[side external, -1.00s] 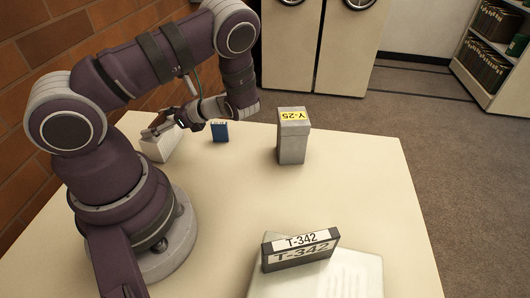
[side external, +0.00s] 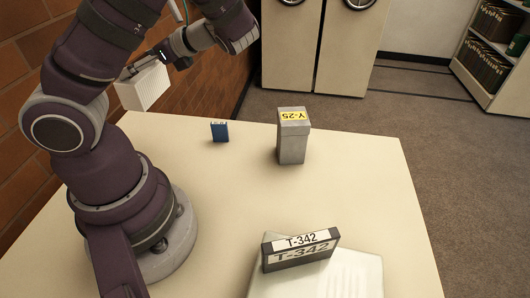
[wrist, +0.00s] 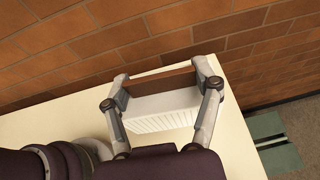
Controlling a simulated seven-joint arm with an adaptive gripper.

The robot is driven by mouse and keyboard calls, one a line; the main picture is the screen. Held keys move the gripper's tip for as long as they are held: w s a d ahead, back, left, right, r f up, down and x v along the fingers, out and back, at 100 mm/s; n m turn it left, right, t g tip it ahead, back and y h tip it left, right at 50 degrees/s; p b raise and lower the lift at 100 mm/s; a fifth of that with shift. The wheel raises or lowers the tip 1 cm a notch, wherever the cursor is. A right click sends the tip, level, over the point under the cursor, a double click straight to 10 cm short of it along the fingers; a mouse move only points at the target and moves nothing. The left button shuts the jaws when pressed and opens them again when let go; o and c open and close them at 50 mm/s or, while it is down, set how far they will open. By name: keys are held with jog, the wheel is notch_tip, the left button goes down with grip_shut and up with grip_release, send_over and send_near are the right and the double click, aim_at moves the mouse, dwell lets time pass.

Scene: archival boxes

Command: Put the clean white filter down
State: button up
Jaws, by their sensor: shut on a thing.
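The white filter (side external: 144,87) is a white block with fine ribs on one face. In the side external view it hangs in the air above the far left of the table, in front of the brick wall. My gripper (side external: 143,68) is shut on the filter, one finger on each end in the wrist view (wrist: 161,92). The fingers hide the filter's ends.
On the table (side external: 225,195) stand a small blue box (side external: 219,132) and a grey box labelled Y-25 (side external: 292,142). A black T-342 box (side external: 300,250) sits on a white case (side external: 345,277) at the front. The brick wall (side external: 20,100) is close on the left. The table's middle is clear.

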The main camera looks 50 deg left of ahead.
jog(key=shift+w+r+m+t, duration=0.15)
jog(key=shift+w+r, duration=0.05)
jog(key=shift+r, duration=0.25)
jog(key=shift+w+r+m+t, duration=0.15)
jog(key=shift+w+r, duration=0.05)
jog(key=shift+r, duration=0.2)
jog(key=w+d+f+m+t+y, duration=0.1)
jog(key=w+d+m+t, duration=0.3)
jog(key=w+m+t, duration=0.5)
jog(key=w+d+f+m+t, duration=0.1)
jog(key=w+d+m+t, duration=0.5)
jog(key=w, duration=0.5)
jog(key=w+d+r+m+t+h, duration=0.1)
jog(key=w+d+m+t+h, duration=0.2)
jog(key=d, duration=0.4)
jog(key=w+d+m+t+h, duration=0.2)
jog(key=d+m+h, duration=0.2)
jog(key=d, duration=0.3)
jog(key=w+d+r+m+t+h, duration=0.1)
jog(key=w+d+m+t+h, duration=0.2)
jog(key=d, duration=0.4)
jog(key=shift+m+g+h, duration=0.4)
jog(key=shift+g+h, duration=0.1)
jog(key=f, duration=1.4)
jog(key=shift+s+f, duration=0.3)
jog(key=shift+f, duration=0.05)
jog(key=shift+f, duration=0.1)
jog(key=o, duration=1.2)
jog(key=shift+c, duration=0.2)
